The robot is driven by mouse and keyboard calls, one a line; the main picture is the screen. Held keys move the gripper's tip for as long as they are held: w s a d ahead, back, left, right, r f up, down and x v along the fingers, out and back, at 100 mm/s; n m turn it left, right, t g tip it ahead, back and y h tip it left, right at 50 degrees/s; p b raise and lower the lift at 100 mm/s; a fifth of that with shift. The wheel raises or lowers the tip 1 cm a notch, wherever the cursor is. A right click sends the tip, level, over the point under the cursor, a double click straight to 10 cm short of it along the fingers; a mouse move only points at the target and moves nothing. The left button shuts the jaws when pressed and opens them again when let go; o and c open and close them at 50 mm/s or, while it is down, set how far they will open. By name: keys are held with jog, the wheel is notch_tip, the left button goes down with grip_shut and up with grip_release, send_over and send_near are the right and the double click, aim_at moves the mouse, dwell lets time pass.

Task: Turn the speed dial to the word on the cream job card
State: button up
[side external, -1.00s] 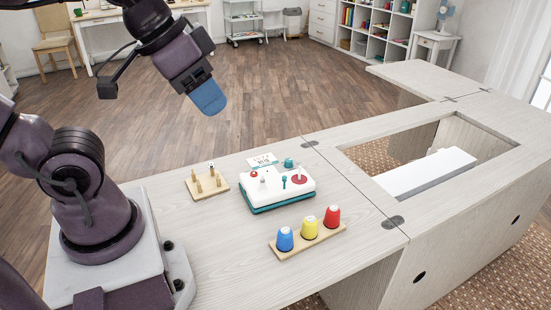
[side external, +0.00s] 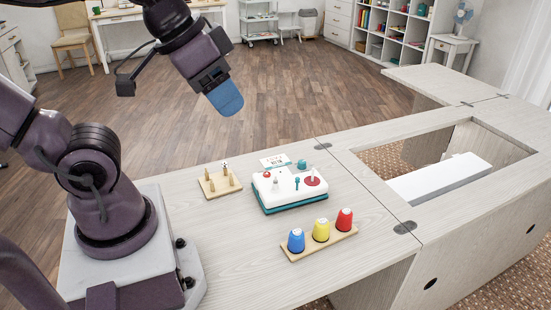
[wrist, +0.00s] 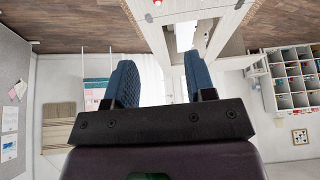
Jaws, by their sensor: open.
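A white control box (side external: 283,197) with a teal base sits on the pale wooden cabinet top. It carries a teal knob (side external: 301,164), a small teal lever (side external: 297,183), a red button and a red disc (side external: 313,182) with a white pin. I cannot tell for certain which part is the speed dial. A cream card (side external: 274,160) with print stands at the box's back edge; its word is too small to read. My gripper (side external: 229,100) hangs high, up and left of the box in the side view, empty. The wrist view shows its two blue fingers (wrist: 159,80) apart.
A wooden rack (side external: 301,249) holds blue, yellow and red cups in front of the box. A small peg board (side external: 219,184) stands to its left. The cabinet (side external: 460,245) has a rectangular opening with a white block (side external: 440,179) at right.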

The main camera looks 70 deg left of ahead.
jog(key=n+g, duration=0.6)
jog(key=n, duration=1.2)
send_over(302, 161)
notch_tip(302, 161, down, 18)
notch_tip(302, 161, down, 12)
jog(key=shift+d+f, duration=0.1)
grip_shut()
